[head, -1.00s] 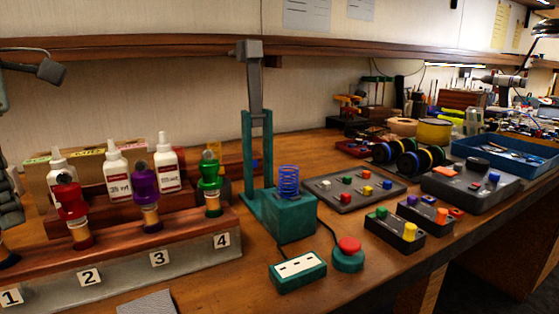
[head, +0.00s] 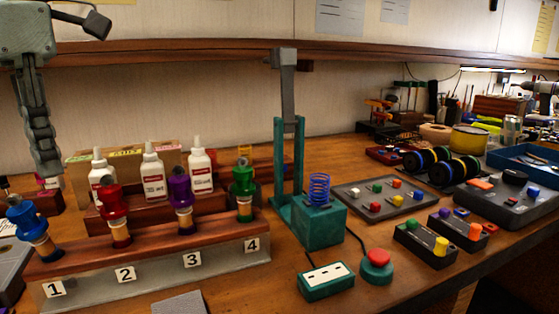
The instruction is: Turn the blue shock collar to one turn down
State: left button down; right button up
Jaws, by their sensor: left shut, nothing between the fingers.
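The blue shock collar (head: 27,218) sits on a tan post at position 1, the left end of a wooden rack (head: 75,247). It leans to the left, with a dark ball on top. Red (head: 113,205), purple (head: 180,190) and green (head: 243,179) collars stand at positions 2, 3 and 4. My left gripper (head: 47,165) hangs at the upper left, pointing down, shut and empty. In the picture it is above and slightly right of the blue collar, apart from it. My right gripper is out of view.
White bottles (head: 152,175) stand behind the rack. A teal press (head: 318,228) with a blue spring is right of it. A red button (head: 378,258), a socket box (head: 326,281) and button panels (head: 385,200) fill the right. A grey pad (head: 180,304) lies in front.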

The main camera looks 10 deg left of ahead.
aim_at(32, 229)
pick_arm(q)
jog(key=n, duration=0.2)
jog(key=s+a+n, duration=0.1)
jog(key=n, duration=0.3)
jog(key=shift+s+a+r+t+b, duration=0.2)
jog(key=shift+s+a+t+b, duration=0.1)
jog(key=shift+a, duration=0.05)
jog(key=n, duration=0.2)
jog(key=s+a+n, duration=0.1)
jog(key=n, duration=0.3)
jog(key=shift+s+a+r+t, duration=0.1)
jog(key=shift+s+a+t, duration=0.2)
jog(key=shift+s, duration=0.05)
notch_tip(32, 229, down, 7)
jog(key=s+a+n+t+b, duration=0.1)
jog(key=a+n+b, duration=0.1)
jog(key=n+b, duration=0.4)
jog(key=n, duration=0.5)
jog(key=shift+n, duration=0.4)
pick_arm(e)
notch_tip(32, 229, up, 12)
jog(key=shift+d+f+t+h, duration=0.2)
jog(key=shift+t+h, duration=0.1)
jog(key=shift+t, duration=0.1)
pick_arm(q)
jog(key=shift+w+d, duration=0.2)
jog(key=shift+d, duration=0.4)
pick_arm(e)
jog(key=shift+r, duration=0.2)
